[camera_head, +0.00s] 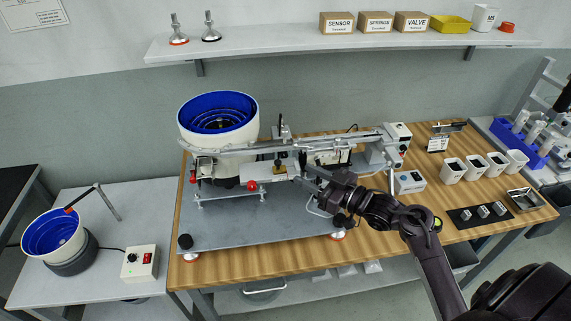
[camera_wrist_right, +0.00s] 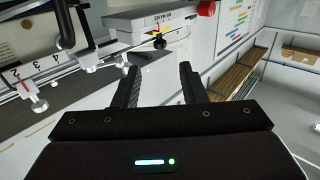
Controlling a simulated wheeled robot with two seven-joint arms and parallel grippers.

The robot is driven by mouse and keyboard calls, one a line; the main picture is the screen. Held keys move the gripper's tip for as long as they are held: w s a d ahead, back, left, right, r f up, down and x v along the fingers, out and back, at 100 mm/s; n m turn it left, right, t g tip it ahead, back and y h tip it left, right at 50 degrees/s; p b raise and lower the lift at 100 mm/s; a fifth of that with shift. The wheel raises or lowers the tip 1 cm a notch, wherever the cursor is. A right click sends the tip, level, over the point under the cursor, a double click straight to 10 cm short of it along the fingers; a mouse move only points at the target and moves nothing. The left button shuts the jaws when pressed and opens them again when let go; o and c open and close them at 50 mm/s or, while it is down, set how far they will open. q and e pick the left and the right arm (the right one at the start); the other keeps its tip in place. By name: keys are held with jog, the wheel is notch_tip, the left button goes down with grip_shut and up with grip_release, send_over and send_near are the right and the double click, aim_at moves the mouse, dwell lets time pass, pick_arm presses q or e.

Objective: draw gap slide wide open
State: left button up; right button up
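A metal slide rail (camera_wrist_right: 50,74) with a numbered scale, showing 2, 3 and 4, and a thin red pointer crosses the left of the right wrist view. Pale clamp knobs (camera_wrist_right: 38,104) sit along it. I cannot tell for sure which part is the gap slide. My right gripper (camera_wrist_right: 159,74) is open, its two dark fingers apart with nothing clearly between them. In the head view the right gripper (camera_head: 303,174) is at the front of the gantry machine (camera_head: 270,150), near its middle; contact cannot be told. My left gripper is not in view.
A blue-lined bowl feeder (camera_head: 217,112) stands at the machine's left on a grey base plate (camera_head: 245,232). A small control box (camera_head: 411,182) and white cups (camera_head: 453,171) stand to the right. A red knob (camera_wrist_right: 206,8) shows above the fingers. A shelf (camera_head: 340,39) hangs behind.

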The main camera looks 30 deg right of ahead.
aim_at(280, 163)
jog(key=p+x, duration=0.2)
jog(key=x, duration=0.5)
jog(key=shift+w+a+f, duration=0.1)
jog(key=shift+w+a, duration=0.05)
jog(key=shift+w, duration=0.05)
grip_shut()
